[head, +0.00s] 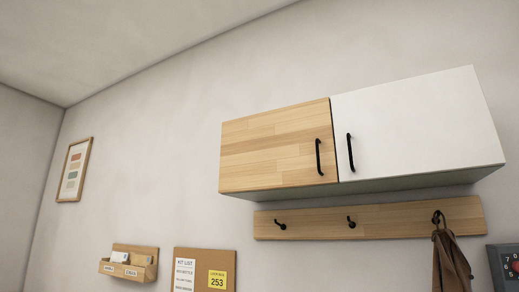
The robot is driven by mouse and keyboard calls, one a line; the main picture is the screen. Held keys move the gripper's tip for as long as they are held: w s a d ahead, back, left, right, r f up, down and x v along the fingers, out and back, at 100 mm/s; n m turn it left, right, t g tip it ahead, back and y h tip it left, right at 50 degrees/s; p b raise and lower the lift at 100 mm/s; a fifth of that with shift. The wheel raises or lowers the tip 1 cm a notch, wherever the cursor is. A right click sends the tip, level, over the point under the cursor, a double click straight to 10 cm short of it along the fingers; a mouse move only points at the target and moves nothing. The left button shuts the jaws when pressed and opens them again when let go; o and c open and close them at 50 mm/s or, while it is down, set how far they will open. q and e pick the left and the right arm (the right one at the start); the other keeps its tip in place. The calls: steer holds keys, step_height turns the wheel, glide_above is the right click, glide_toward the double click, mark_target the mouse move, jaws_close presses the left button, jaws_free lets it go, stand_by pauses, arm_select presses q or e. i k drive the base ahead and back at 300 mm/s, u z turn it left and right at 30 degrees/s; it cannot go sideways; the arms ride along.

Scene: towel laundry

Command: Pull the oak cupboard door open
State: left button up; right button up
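The oak cupboard door (270,148) is the left door of a wall cupboard in the head view. It has light wood grain and looks shut. Its black bar handle (319,157) stands upright near the door's right edge. A white door (415,122) with its own black handle (350,152) sits directly to the right and also looks shut. Neither of my grippers is in view.
Below the cupboard is a wooden rail (390,221) with black hooks; a brown cloth item (451,264) hangs at its right end. Lower left are a corkboard (203,257) and a letter holder (125,270). The wall left of the cupboard is mostly bare, with a framed picture (74,170).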

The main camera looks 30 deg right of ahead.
mark_target(293, 146)
steer(key=u, duration=0.2)
steer(key=i, duration=1.5)
steer(key=z, duration=0.95)
